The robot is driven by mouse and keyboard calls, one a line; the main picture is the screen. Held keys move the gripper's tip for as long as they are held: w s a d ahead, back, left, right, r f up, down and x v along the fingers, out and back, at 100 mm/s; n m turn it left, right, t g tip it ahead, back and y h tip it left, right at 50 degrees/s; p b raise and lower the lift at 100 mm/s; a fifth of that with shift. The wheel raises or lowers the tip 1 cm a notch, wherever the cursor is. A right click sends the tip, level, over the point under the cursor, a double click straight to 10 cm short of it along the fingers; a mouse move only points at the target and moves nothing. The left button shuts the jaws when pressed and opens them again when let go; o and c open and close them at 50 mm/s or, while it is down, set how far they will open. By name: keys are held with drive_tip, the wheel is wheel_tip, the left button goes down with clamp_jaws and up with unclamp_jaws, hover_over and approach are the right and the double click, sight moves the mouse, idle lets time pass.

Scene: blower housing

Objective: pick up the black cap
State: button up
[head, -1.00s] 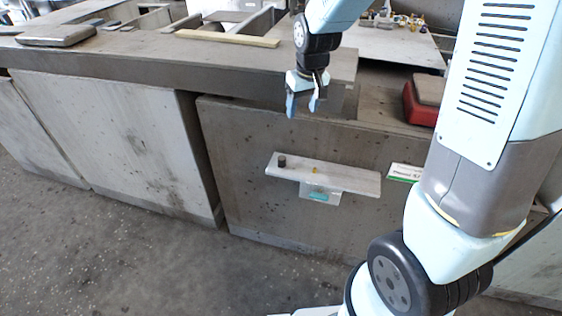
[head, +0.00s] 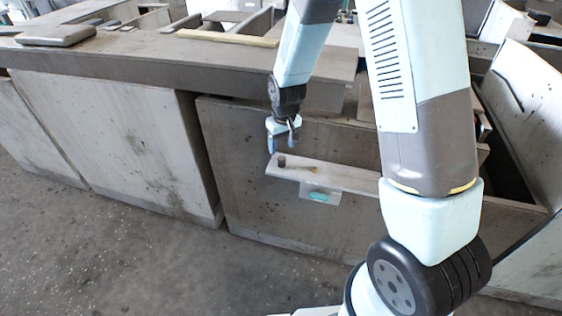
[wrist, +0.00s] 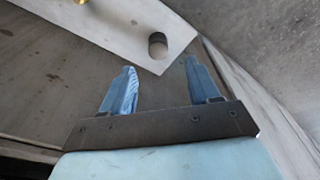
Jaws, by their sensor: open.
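The black cap (head: 281,161) is a small dark cylinder standing near the left end of a narrow pale shelf (head: 345,178). In the wrist view the cap (wrist: 158,46) shows close to the corner of the shelf (wrist: 120,28). My gripper (head: 282,151) is just above the cap in the head view, pointing down. In the wrist view my gripper (wrist: 164,85) has its two blue fingers spread apart, with nothing between them. The cap lies beyond the fingertips, roughly in line with the gap.
A small yellow item (head: 314,169) stands on the shelf right of the cap; it also shows in the wrist view (wrist: 82,2). A clear holder with a teal label (head: 319,196) hangs below the shelf. The workbench (head: 150,58) is behind.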

sight(281, 157)
drive_tip(key=shift+w+f, duration=0.15)
drive_tip(key=shift+f, duration=1.65)
drive_tip(key=shift+w+f, duration=0.15)
drive_tip(key=shift+f, duration=1.6)
drive_tip(key=c, duration=1.1)
drive_tip(key=shift+r, duration=0.1)
drive_tip(key=shift+r, duration=0.25)
wheel_tip(281, 157, up, 2)
drive_tip(key=shift+r, duration=0.1)
drive_tip(key=s+d+r, duration=0.7)
drive_tip(key=s+r, duration=0.3)
drive_tip(key=s, duration=0.1)
drive_tip(key=shift+s+d, duration=0.25)
drive_tip(key=shift+s, duration=0.15)
